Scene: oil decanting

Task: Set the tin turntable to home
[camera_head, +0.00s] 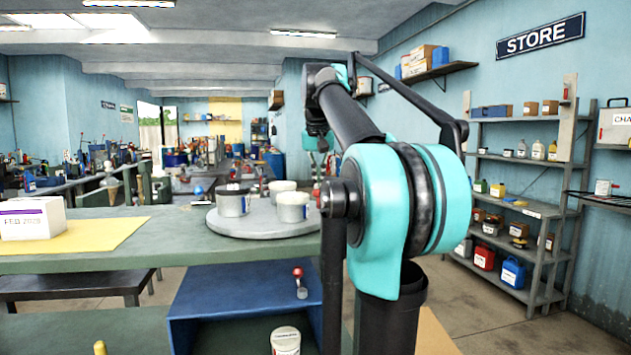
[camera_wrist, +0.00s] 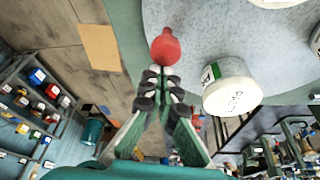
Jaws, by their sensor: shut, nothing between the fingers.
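The tin turntable (camera_head: 262,229) is a round grey disc on the green counter, bearing white tins, including a front left tin (camera_head: 233,205), a front right tin (camera_head: 293,208) and a rear tin (camera_head: 283,186). In the wrist view the turntable (camera_wrist: 185,25) fills the top, with a white tin (camera_wrist: 231,97) that has a green mark and handwriting. A red knob (camera_wrist: 165,47) shows at the disc's edge, just beyond the tips of my gripper (camera_wrist: 158,72). My gripper is shut and empty; I cannot tell whether it touches the knob. My arm hides the gripper in the head view.
A white box (camera_head: 33,219) stands on a yellow sheet (camera_head: 95,236) at the counter's left. Below the counter are a blue open-fronted box (camera_head: 215,305), a red-knobbed lever (camera_head: 299,280) and another white tin (camera_head: 286,341). Grey shelves (camera_head: 520,210) stand at right.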

